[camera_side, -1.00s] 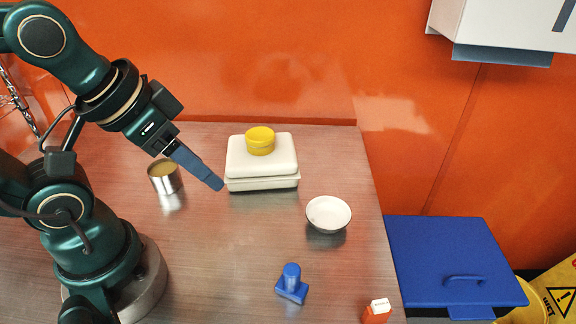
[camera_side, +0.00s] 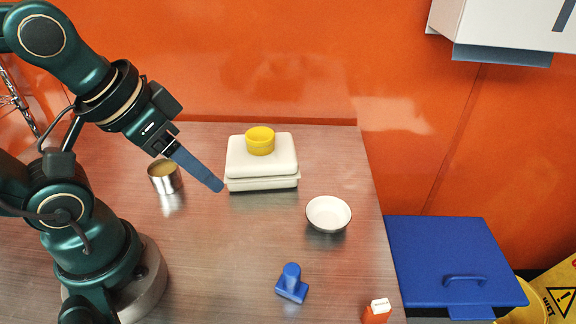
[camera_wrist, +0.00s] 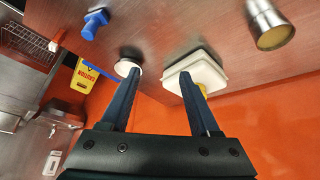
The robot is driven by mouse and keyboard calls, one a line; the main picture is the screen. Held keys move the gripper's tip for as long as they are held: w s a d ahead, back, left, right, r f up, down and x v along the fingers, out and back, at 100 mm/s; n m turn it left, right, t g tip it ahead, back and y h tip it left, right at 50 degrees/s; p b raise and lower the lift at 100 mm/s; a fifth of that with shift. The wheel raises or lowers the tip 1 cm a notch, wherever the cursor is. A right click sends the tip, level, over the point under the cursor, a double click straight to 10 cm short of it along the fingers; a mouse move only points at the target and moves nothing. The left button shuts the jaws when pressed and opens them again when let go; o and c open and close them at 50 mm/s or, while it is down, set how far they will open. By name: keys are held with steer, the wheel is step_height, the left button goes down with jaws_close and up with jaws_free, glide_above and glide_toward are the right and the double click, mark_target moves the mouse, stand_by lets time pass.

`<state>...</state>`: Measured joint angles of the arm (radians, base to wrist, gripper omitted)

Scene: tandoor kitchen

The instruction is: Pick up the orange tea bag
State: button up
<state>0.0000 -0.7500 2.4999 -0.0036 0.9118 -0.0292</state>
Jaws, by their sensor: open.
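The orange tea bag (camera_side: 376,312) is a small orange piece with a white top, near the bottom right of the side view at the table's right edge. My gripper (camera_side: 221,187) is in the air at the left, well up and left of the tea bag. In the wrist view its two fingers (camera_wrist: 159,73) are spread apart with nothing between them.
A white box (camera_side: 262,165) carries a yellow round container (camera_side: 260,141) at the back. A white bowl (camera_side: 328,213), a blue stamp-like object (camera_side: 292,284) and an open metal can (camera_side: 164,177) stand on the table. Bare table (camera_side: 230,250) lies between. A blue lidded bin (camera_side: 450,260) is at right.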

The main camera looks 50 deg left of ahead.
steer(key=w+d+r+n+g+h, duration=0.2)
steer(key=w+d+r+n+h, duration=0.15)
steer(key=d+r, duration=0.2)
steer(key=n+g+h, duration=0.6)
steer(key=g+h, duration=0.1)
steer(key=g, duration=0.2)
glide_above(379, 300)
steer(key=w+a, duration=0.4)
steer(key=a, duration=0.1)
step_height(379, 300, down, 8)
steer(key=shift+n+g+h, duration=0.45)
steer(key=shift+n+g, duration=0.3)
steer(key=shift+g, duration=0.05)
steer(key=f, duration=0.3)
steer(key=s+d+f, duration=0.1)
steer(key=f, duration=0.5)
steer(key=shift+s+d, duration=0.15)
steer(key=shift+s+d+f, duration=0.2)
steer(key=shift+f, duration=0.1)
steer(key=shift+x, duration=2.3)
jaws_close()
